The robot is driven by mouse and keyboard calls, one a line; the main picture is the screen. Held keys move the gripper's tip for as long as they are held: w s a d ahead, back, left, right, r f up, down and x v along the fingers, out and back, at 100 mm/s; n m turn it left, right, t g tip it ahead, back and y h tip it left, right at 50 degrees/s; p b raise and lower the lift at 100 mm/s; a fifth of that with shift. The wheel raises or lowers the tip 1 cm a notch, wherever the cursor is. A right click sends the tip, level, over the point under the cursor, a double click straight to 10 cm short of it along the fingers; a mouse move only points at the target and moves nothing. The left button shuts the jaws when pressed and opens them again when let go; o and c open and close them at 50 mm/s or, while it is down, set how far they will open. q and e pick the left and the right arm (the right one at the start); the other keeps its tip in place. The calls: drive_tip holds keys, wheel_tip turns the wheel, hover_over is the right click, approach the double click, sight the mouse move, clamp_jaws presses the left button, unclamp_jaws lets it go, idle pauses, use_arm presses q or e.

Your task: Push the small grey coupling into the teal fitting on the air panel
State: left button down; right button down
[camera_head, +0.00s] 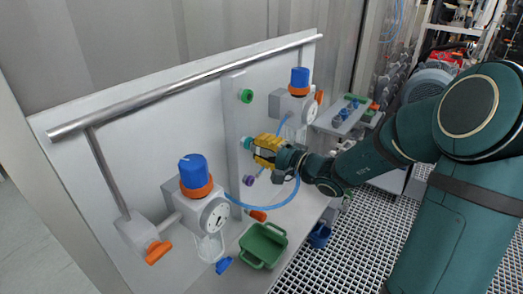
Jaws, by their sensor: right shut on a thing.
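My right gripper (266,151), with yellow fingers, is at the middle of the air panel (234,120). It is shut on the small grey coupling, which is mostly hidden between the fingers. The teal fitting (247,143) sticks out of the panel just left of the fingertips. The gripper is very close to it; I cannot tell whether the coupling touches or sits in it. A blue hose (290,196) loops from the left regulator side up towards the gripper. My left gripper is not in view.
A green fitting (246,96) sits above the teal one and a purple fitting (249,180) below. Blue-capped regulators (194,171) and (299,77) flank the panel strip. A green bin (263,246) stands on the ledge. A steel rail (190,85) runs above.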

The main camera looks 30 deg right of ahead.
drive_tip(key=shift+b, duration=0.65)
idle(1.3)
drive_tip(key=shift+b, duration=0.35)
drive_tip(key=shift+w+a+b, duration=0.2)
drive_tip(key=shift+w+b, duration=0.2)
drive_tip(key=shift+w, duration=0.15)
idle(0.4)
drive_tip(key=c, duration=0.8)
unclamp_jaws()
drive_tip(key=shift+s, duration=0.1)
drive_tip(key=v, duration=1.1)
drive_tip(key=shift+s+d, duration=0.1)
drive_tip(key=shift+s, duration=0.3)
